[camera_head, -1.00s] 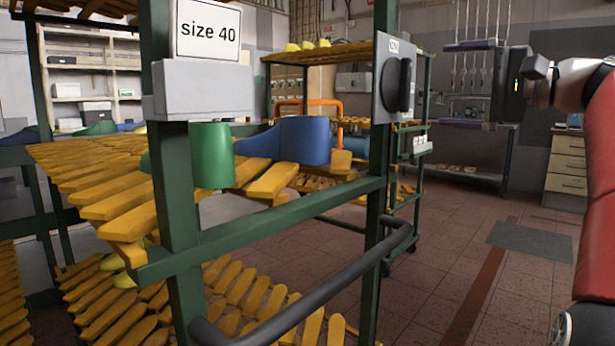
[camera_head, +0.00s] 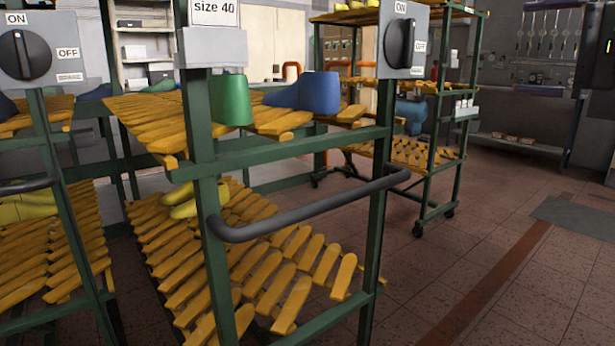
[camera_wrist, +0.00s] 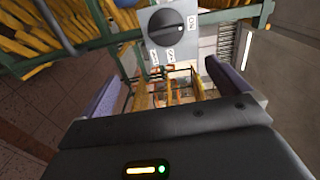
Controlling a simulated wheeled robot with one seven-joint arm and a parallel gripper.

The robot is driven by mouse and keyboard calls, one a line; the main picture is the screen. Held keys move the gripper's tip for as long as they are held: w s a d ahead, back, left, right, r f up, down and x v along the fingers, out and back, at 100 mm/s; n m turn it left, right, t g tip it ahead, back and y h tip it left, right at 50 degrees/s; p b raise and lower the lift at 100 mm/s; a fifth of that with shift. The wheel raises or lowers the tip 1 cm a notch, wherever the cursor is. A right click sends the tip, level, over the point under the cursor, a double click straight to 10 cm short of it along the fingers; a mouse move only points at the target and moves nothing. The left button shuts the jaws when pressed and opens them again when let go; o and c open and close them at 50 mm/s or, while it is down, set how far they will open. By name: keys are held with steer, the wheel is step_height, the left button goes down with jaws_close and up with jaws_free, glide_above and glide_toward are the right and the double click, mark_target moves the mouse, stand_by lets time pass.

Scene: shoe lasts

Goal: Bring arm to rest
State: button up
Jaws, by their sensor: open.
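My gripper (camera_wrist: 163,72) is open in the wrist view, with its two purple-grey pads wide apart and nothing between them. Beyond the pads the wrist view shows a grey switch panel with a dark round knob (camera_wrist: 166,27) and yellow-slatted racks. In the head view only a dark part of my gripper (camera_head: 603,60) shows at the right edge, with its fingers out of sight. It is clear of the racks there.
A green rack labelled size 40 (camera_head: 214,13) holds a green last (camera_head: 230,100) and a blue last (camera_head: 318,92). Its dark handle bar (camera_head: 300,212) juts forward. Switch panels (camera_head: 405,40) stand on the racks. Open tiled floor (camera_head: 480,260) lies at right.

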steer(key=a+f+n+g+h+p, duration=0.15)
steer(key=a+f+g+h, duration=0.35)
steer(key=a+f, duration=1.25)
steer(key=s+a+f+n+g+h, duration=0.1)
steer(key=s+f+n, duration=0.3)
steer(key=s+f, duration=0.6)
steer(key=s+a+f+n+g+h, duration=0.1)
steer(key=s+f+n+h, duration=0.3)
steer(key=s+f, duration=0.7)
step_height(320, 180, down, 4)
steer(key=shift+a+f+n+g+h+p, duration=0.3)
steer(key=shift+n+g+p, duration=0.15)
steer(key=shift+g, duration=0.25)
